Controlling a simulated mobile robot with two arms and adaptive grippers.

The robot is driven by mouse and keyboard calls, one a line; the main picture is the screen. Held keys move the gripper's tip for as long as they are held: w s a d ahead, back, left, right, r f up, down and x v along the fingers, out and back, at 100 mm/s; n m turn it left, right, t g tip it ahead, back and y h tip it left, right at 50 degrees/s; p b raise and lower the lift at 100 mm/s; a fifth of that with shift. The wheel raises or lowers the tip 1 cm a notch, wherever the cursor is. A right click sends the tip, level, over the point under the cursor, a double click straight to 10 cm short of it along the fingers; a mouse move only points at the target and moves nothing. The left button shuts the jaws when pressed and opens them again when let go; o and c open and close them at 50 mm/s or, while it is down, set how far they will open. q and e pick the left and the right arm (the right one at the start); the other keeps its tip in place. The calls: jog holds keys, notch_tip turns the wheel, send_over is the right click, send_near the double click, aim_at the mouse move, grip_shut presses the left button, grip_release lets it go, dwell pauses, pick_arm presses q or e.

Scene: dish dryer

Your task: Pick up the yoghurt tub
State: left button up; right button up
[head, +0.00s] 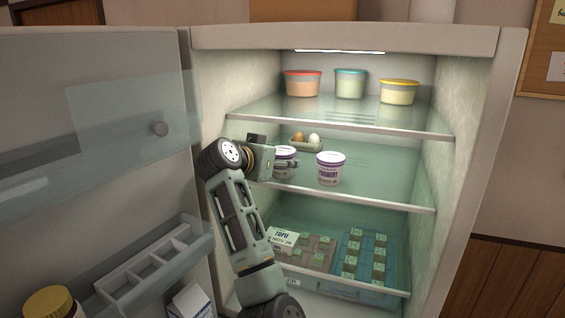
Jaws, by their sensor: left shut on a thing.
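Two white yoghurt tubs with purple lids are at the middle shelf of the open fridge. My left gripper (286,163) reaches in from the left and is shut on the left yoghurt tub (284,154), hiding much of it. I cannot tell whether that tub still touches the shelf. The other yoghurt tub (330,170) stands upright just to its right, its label facing out, clear of the gripper. My right gripper is not in view.
An egg holder (305,146) with eggs sits behind the tubs. Several lidded containers (350,84) stand on the upper shelf (350,119). A tofu pack (283,238) and small packs are below. The open door (90,130) is at left. The middle shelf's right side (385,180) is clear.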

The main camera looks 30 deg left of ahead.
pick_arm(q)
jog(key=c, duration=0.5)
jog(key=shift+o, duration=0.2)
jog(key=shift+r+b, duration=0.15)
jog(key=shift+b, duration=0.35)
jog(key=shift+s+d, duration=0.15)
jog(key=shift+s, duration=0.1)
jog(key=s+d+b, duration=0.5)
jog(key=s+d, duration=0.5)
jog(key=s, duration=0.4)
jog(key=shift+d+r, duration=0.15)
jog(key=shift+r, duration=0.05)
